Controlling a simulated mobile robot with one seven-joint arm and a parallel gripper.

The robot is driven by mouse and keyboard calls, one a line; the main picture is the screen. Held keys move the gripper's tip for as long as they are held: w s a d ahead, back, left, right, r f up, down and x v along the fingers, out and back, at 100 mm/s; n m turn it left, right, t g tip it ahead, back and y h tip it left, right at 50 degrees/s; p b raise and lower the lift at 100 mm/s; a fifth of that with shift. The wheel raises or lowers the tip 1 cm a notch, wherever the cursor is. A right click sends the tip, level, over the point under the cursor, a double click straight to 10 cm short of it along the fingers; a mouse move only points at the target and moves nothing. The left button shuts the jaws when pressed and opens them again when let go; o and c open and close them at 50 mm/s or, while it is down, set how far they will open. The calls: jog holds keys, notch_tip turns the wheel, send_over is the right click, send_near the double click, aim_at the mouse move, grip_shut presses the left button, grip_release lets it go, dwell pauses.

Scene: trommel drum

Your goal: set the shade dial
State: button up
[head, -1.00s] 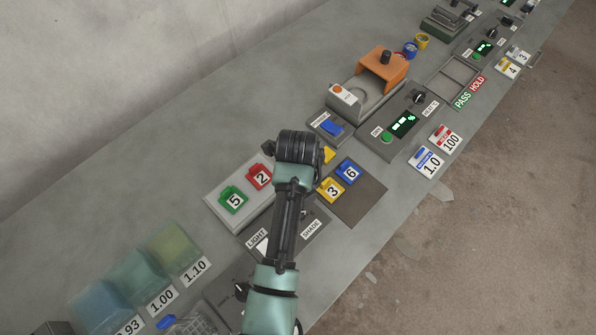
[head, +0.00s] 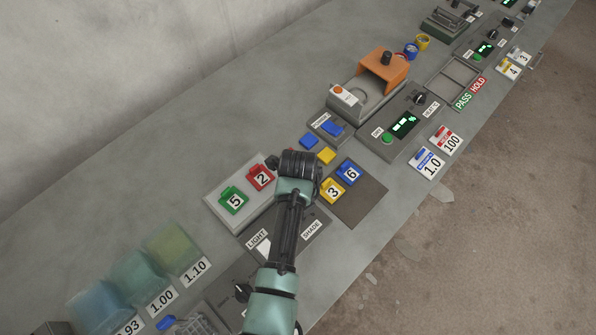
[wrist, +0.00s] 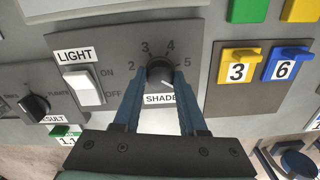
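The shade dial (wrist: 160,73) is a round black knob on a grey panel in the wrist view. Numbers 2 to 5 arc above it and the SHADE label (wrist: 160,99) is below, partly covered by my fingers. A pale mark shows at the knob's lower right; its exact setting is hard to read. My gripper (wrist: 159,84) is open, one blue finger on each side of the knob. I cannot tell whether they touch it. In the head view my arm hides the knob; the SHADE label (head: 312,230) shows to its right.
A white LIGHT switch (wrist: 85,86) stands left of the dial. A black RESULT knob (wrist: 36,105) is further left. Yellow tag 3 (wrist: 238,66) and blue tag 6 (wrist: 286,64) lie on a dark plate to the right. Red tag 2 (head: 261,177) lies near my wrist.

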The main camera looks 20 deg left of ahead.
grip_shut()
